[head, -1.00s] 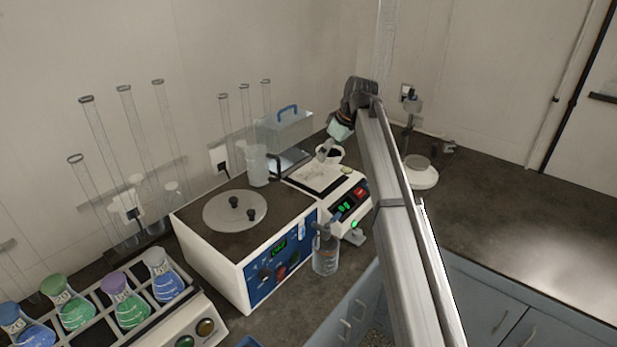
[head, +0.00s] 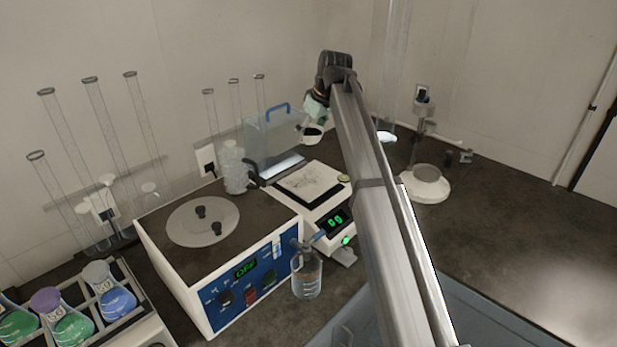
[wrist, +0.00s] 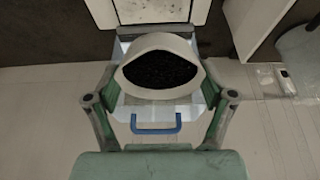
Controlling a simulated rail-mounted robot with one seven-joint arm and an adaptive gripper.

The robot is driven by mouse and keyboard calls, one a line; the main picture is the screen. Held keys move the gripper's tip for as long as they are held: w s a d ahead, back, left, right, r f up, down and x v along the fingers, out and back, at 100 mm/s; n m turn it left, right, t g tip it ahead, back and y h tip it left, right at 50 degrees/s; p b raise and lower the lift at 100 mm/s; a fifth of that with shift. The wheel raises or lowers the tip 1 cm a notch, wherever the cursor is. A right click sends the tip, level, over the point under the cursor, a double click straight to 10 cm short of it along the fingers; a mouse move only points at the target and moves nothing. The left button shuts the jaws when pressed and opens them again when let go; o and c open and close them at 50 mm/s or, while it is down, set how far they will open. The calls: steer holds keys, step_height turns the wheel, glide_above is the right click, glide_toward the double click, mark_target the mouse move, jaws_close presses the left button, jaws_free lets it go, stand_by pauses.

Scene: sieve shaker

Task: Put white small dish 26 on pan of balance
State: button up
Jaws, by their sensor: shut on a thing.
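My gripper (head: 316,112) is shut on a white small dish (head: 311,139) with dark, grainy contents. In the wrist view my gripper's fingers (wrist: 162,82) flank the dish (wrist: 160,93) at both sides. No number is readable on the dish. The balance (head: 324,235) stands below and in front of the dish in the head view, with a pale, flat pan (head: 309,181). The dish is in the air, apart from the pan, over or near the clear box behind the balance. The balance's display is lit green.
A clear box with a blue handle (head: 278,109) stands behind the balance. A blue-fronted machine (head: 245,279) is left of it, with a bottle (head: 307,275) in front. Tall glass cylinders stand along the wall. A round white stand base (head: 426,188) is at right.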

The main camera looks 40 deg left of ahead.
mark_target(307, 184)
step_height(307, 184, down, 17)
steer(key=p, duration=0.2)
steer(key=shift+w+r+p, duration=0.1)
steer(key=shift+p, duration=0.25)
steer(key=o, duration=1)
steer(key=shift+o, duration=0.2)
steer(key=b+v, duration=0.2)
steer(key=v, duration=1)
steer(key=shift+r, duration=0.1)
